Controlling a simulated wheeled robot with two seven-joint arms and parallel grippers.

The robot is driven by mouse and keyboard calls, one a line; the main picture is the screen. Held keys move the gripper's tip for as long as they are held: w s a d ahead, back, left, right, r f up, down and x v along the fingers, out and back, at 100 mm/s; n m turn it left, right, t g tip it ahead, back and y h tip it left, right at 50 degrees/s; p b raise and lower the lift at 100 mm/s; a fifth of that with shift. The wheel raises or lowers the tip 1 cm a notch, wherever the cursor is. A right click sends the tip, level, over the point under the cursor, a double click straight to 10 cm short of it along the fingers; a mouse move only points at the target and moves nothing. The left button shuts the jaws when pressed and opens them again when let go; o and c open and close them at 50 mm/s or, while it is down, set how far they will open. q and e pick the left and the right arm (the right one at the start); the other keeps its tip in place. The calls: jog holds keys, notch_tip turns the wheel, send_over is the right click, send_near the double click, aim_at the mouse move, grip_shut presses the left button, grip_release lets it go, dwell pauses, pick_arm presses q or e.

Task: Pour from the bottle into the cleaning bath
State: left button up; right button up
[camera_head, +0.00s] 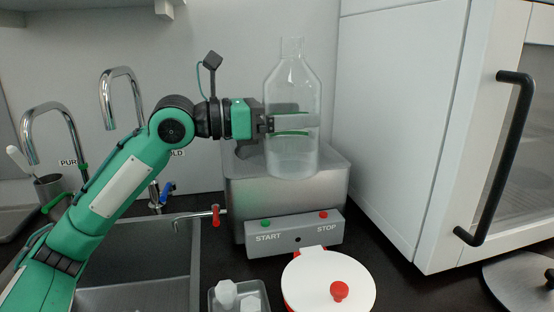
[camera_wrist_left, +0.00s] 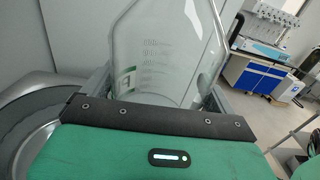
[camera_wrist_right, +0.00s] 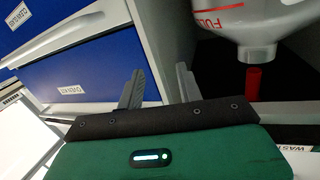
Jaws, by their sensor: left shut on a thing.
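The clear glass bottle (camera_head: 292,85) stands upright in my left gripper (camera_head: 292,124). The gripper's fingers are shut around the bottle's body, one on each side. The bottle also shows between the fingers in the left wrist view (camera_wrist_left: 165,50). The cleaning bath (camera_head: 245,195) is the steel box with START and STOP buttons on its front. The bottle's lower part overlaps the bath's top in the head view; I cannot tell whether they touch. My right gripper (camera_wrist_right: 160,82) is seen only in the right wrist view, with its fingers apart and nothing between them.
A sink (camera_head: 140,255) with curved taps (camera_head: 120,85) is on the left. A white lid with a red knob (camera_head: 330,285) and a small tray (camera_head: 240,297) are in front of the bath. A white cabinet (camera_head: 400,130) stands close on the right. Near my right gripper is a funnel-shaped vessel (camera_wrist_right: 250,25).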

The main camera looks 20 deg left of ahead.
notch_tip(320, 180, up, 8)
jog(key=t+y+b, duration=0.1)
jog(key=t+b, duration=0.1)
jog(key=t, duration=0.4)
jog(key=shift+d+f+b, duration=0.2)
jog(key=shift+f+b, duration=0.05)
jog(key=shift+b, duration=0.05)
jog(key=shift+s, duration=0.15)
dwell(0.3)
